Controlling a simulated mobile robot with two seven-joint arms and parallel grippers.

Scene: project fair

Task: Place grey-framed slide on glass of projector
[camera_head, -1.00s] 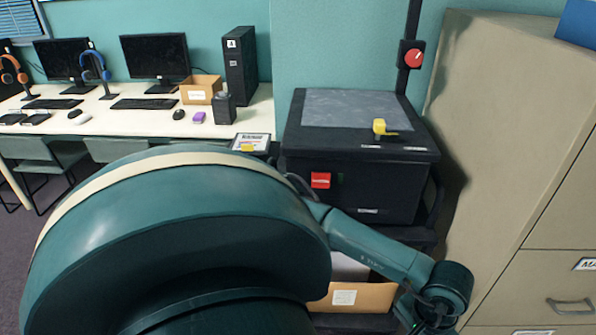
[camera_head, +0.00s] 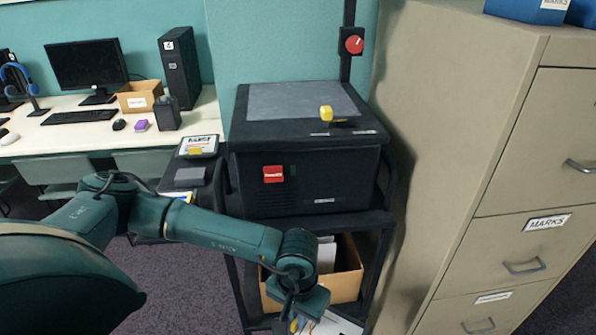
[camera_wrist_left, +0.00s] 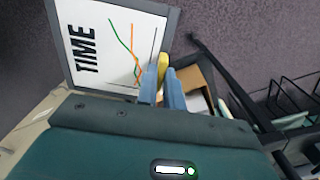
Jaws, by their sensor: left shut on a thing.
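The grey-framed slide (camera_wrist_left: 112,45) shows in the left wrist view, a white sheet marked TIME with green and orange lines. My left gripper (camera_wrist_left: 167,78) is shut on it at a yellow tab by the frame's edge. In the head view my left gripper (camera_head: 296,325) is low at the bottom edge, in front of the cart's lower shelf and below the projector. The black projector (camera_head: 315,180) stands on the cart. My right gripper is not in view.
A cardboard box (camera_head: 345,287) with papers sits on the cart's lower shelf. Other slides (camera_head: 198,145) lie on a dark stand left of the projector. A beige filing cabinet (camera_head: 440,150) stands close on the right. The projector's post (camera_head: 348,70) rises behind the glass.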

